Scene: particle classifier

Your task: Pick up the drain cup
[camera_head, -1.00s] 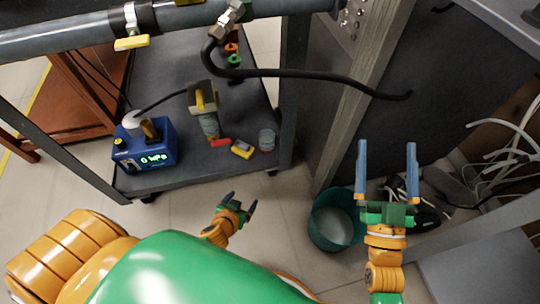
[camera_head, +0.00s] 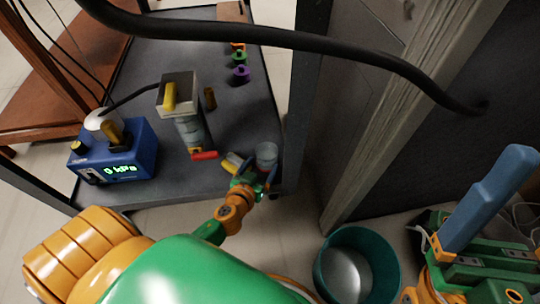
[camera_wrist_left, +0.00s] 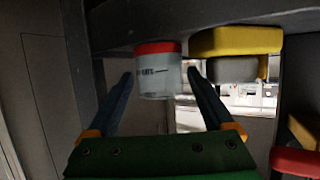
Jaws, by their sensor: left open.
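The drain cup, a small clear cup (camera_head: 266,153), stands near the front right corner of the cart's shelf. In the left wrist view the cup (camera_wrist_left: 160,82) has a red band at the end against the grey surface and dark print on its side. My left gripper (camera_head: 257,181) is open at the cup, with its fingertips close to it. In the wrist view the cup shows between the two fingers (camera_wrist_left: 159,76), with gaps on both sides.
A yellow-and-grey piece (camera_head: 233,163) and a red handle (camera_head: 204,155) lie close left of the cup. A blue gauge box (camera_head: 115,160) stands left on the shelf (camera_head: 205,90). A black hose crosses above. A teal bucket (camera_head: 358,265) stands on the floor, right.

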